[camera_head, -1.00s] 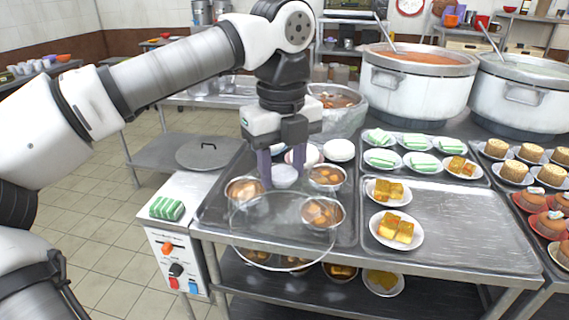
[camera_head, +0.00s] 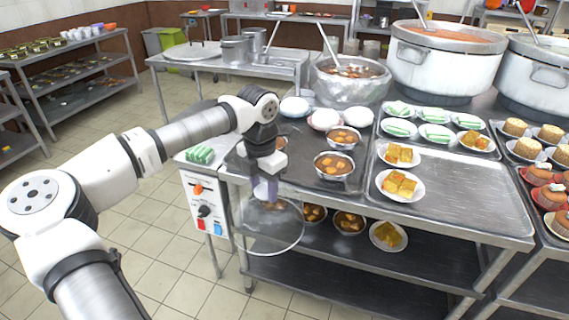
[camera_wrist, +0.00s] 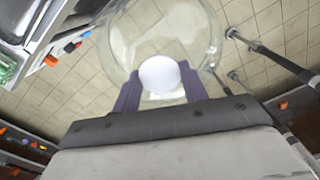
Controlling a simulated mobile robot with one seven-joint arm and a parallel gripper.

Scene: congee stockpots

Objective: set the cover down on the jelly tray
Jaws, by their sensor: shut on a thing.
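My gripper (camera_head: 267,190) is shut on the white knob (camera_wrist: 159,74) of a clear round cover (camera_head: 284,234). The cover hangs beside the table's front left corner, apart from the trays. In the wrist view the clear cover (camera_wrist: 150,28) shows above floor tiles, with a purple finger on each side of the knob. A steel tray (camera_head: 465,205) on the table holds white plates of amber jelly-like cubes (camera_head: 400,184) along its left side; its right part is bare. I cannot tell for sure that this is the jelly tray. The tray is uncovered.
A dark tray (camera_head: 305,160) left of it holds bowls and white buns. Plates of green-and-white slices (camera_head: 436,134) stand behind. Large pots (camera_head: 444,65) stand at the back. A control box (camera_head: 205,205) is left of the table. Lower shelves hold more bowls. Floor at left is free.

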